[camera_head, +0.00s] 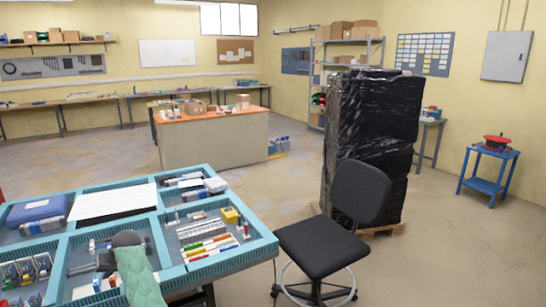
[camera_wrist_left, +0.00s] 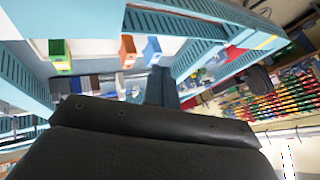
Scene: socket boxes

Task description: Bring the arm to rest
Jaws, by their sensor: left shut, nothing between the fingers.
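My left arm, in a green padded sleeve (camera_head: 140,277), comes up from the bottom of the head view. My left gripper (camera_head: 110,257) is dark and sits at the front left, over the blue-framed sorting table. It is shut and empty. In the left wrist view its dark body fills the lower middle, and the shut fingers (camera_wrist_left: 161,86) point away among the table's compartments. How high it is above the table is hard to tell. My right gripper is not in view.
The blue divided table (camera_head: 262,243) holds small parts in compartments around the gripper. A black chair (camera_head: 318,245) stands close to its right. Behind it is a black-wrapped pallet stack (camera_head: 375,140). An orange-topped workbench (camera_head: 215,135) stands farther back, with open floor around it.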

